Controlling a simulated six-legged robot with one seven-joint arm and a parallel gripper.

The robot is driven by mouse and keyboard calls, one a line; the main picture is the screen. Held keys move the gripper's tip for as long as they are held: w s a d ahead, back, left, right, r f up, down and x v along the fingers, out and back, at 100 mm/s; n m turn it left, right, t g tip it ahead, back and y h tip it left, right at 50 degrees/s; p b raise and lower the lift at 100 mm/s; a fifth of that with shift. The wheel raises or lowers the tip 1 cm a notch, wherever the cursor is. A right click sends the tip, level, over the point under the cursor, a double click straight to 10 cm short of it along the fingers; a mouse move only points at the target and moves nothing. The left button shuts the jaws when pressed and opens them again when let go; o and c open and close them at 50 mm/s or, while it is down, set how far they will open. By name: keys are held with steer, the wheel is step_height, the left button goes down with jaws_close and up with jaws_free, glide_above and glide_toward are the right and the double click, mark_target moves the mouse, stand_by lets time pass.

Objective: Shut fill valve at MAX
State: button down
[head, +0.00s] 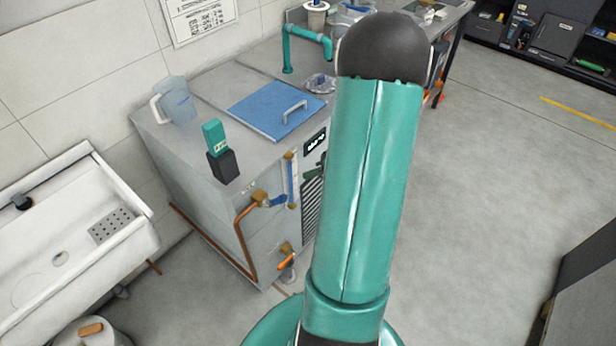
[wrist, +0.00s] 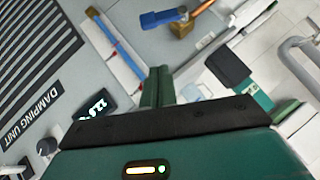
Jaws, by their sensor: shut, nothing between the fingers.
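The fill valve (head: 261,198) has a brass body on a copper pipe at the front of the grey damping unit (head: 190,190). Its blue lever (head: 277,201) points right, roughly in line with the pipe. The lever (wrist: 163,18) and brass body (wrist: 181,27) also show at the top of the wrist view. Beside it stands the sight gauge (head: 291,180) with a blue column, also in the wrist view (wrist: 118,44). Blue fills much of the tube; a MAX mark is not legible. My gripper (wrist: 157,86) is shut, empty and apart from the lever.
An orange-handled lower valve (head: 286,261) sits below. A black block with a teal device (head: 216,138), a jug (head: 177,102) and a blue lid (head: 275,107) are on top. A white sink (head: 70,235) is at left. Open floor (head: 490,190) lies right.

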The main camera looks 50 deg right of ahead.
mark_target(277, 202)
steer(key=w+a+f, duration=0.4)
steer(key=w+f, duration=0.1)
steer(key=f, duration=0.3)
steer(key=shift+w+a, duration=0.2)
steer(key=shift+a, duration=0.2)
steer(key=shift+f, duration=0.15)
